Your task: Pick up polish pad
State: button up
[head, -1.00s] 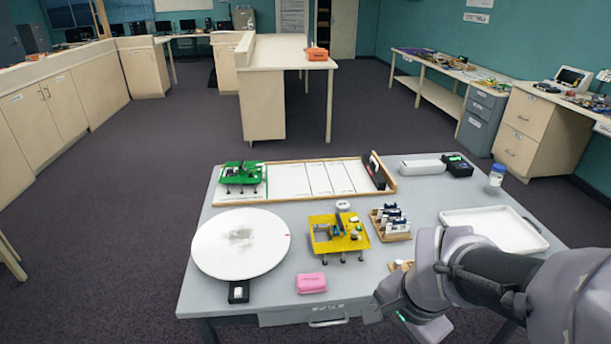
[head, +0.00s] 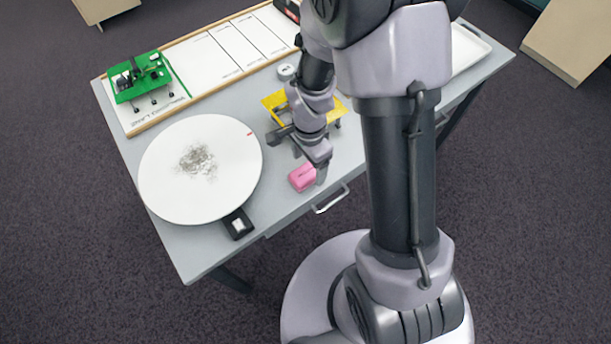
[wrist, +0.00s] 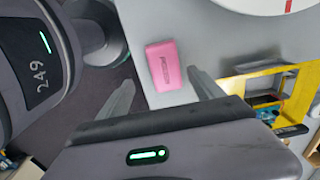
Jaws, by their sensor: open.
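The polish pad, seen as a small pink block (head: 301,178) with dark lettering, lies on the grey table near its front edge. My gripper (head: 318,172) is over the table beside the pad and partly covers its right side in the head view. In the wrist view the pad (wrist: 163,66) lies beyond the fingertips, roughly between them. My gripper (wrist: 160,82) is open with nothing between its fingers. I cannot tell its exact height above the pad.
A large white disc (head: 228,165) with a grey smudge lies left of the pad, over a black item (head: 238,224). A yellow stand (head: 274,102) is just behind my gripper. A green stand (head: 139,76) is on the white lane board (head: 222,50). A drawer handle (head: 331,199) juts from the front edge.

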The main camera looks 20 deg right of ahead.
aim_at(306, 172)
jog(key=f+b, duration=0.1)
jog(key=f, duration=0.1)
jog(key=f+b, duration=0.1)
jog(key=f, duration=0.1)
jog(key=w+f+b, duration=0.1)
jog(key=f, duration=0.1)
jog(key=shift+a, duration=0.15)
jog(key=shift+r, duration=0.25)
jog(key=shift+c, duration=0.5)
jog(key=c, duration=1.4)
jog(key=shift+o, duration=0.2)
jog(key=shift+r, duration=0.1)
jog(key=shift+r+p, duration=0.35)
jog(key=shift+r, duration=0.05)
jog(key=r+p, duration=0.2)
jog(key=r, duration=0.1)
jog(key=shift+s+d, duration=0.2)
jog(key=shift+s, duration=0.15)
jog(key=s+d+r+p, duration=0.1)
jog(key=s+d+p, duration=0.7)
jog(key=s+p, duration=0.4)
jog(key=shift+s+d, duration=0.15)
jog(key=shift+s, duration=0.3)
